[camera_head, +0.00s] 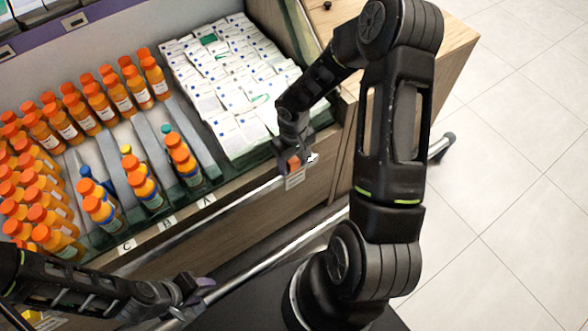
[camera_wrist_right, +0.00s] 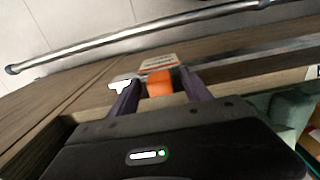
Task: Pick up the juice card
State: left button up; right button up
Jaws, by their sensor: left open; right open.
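The juice card (camera_head: 295,179) is a small white card with an orange part at its top, at the front edge of the display case. In the right wrist view the card (camera_wrist_right: 158,63) shows a reddish print, and its orange part (camera_wrist_right: 160,83) lies between my fingers. My right gripper (camera_head: 292,163) is open around the orange part; in the wrist view the gripper (camera_wrist_right: 158,84) has a finger on each side. I cannot tell whether either finger touches it. My left gripper (camera_head: 195,288) is open and empty, low in front of the case.
Orange-capped juice bottles (camera_head: 100,100) fill the left of the case. White cartons (camera_head: 225,85) fill its right part. Labels A (camera_head: 207,200), B (camera_head: 168,223) and C (camera_head: 127,246) sit on its front edge. A metal rail (camera_head: 260,258) runs along the front. Tiled floor at right is clear.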

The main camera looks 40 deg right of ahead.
dwell(0.4)
grip_shut()
dwell(0.4)
